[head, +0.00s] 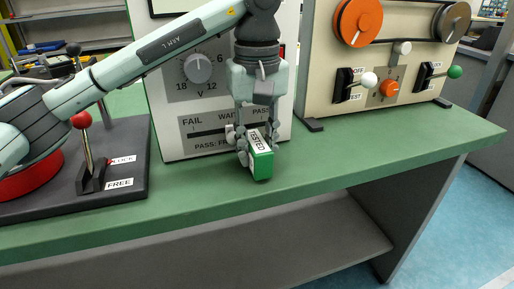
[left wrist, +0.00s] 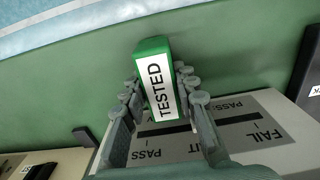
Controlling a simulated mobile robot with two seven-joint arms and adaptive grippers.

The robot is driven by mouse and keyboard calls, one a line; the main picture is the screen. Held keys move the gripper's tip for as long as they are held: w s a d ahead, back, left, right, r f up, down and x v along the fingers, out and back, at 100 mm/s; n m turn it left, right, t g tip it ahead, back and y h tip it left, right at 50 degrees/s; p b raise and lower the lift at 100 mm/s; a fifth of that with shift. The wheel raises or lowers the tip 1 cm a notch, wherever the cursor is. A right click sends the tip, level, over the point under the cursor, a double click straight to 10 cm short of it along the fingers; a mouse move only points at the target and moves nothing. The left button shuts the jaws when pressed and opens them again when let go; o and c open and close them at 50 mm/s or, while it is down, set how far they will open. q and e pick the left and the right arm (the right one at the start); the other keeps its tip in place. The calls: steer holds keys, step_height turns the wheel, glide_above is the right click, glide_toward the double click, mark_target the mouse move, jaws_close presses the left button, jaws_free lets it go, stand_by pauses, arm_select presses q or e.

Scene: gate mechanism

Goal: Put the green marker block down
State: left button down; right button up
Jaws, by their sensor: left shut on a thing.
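The green marker block (head: 261,164) has a white label reading TESTED. It sits between the fingers of my left gripper (head: 252,143), which is shut on it, in front of the white tester panel near the bench's front edge. In the left wrist view the block (left wrist: 156,85) stands out beyond the fingertips of the left gripper (left wrist: 158,97), with green bench top around it. I cannot tell whether the block's lower end touches the green bench top (head: 370,165). My right gripper is in neither view.
The white tester panel (head: 180,120) with a dial and FAIL, WAIT and PASS marks stands just behind the block. A dark lever base (head: 122,165) with a red-knobbed lever is at left. A beige machine with pulleys (head: 325,75) is at right. The bench top at right front is clear.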

mark_target(257, 141)
arm_select(q)
steer(key=shift+f, duration=0.35)
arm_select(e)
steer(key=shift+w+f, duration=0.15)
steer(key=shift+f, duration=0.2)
arm_select(q)
steer(key=shift+f, duration=0.1)
steer(key=c, duration=1.3)
jaws_free()
steer(key=shift+o, duration=0.6)
step_height(257, 141, up, 11)
steer(key=shift+r, duration=0.7)
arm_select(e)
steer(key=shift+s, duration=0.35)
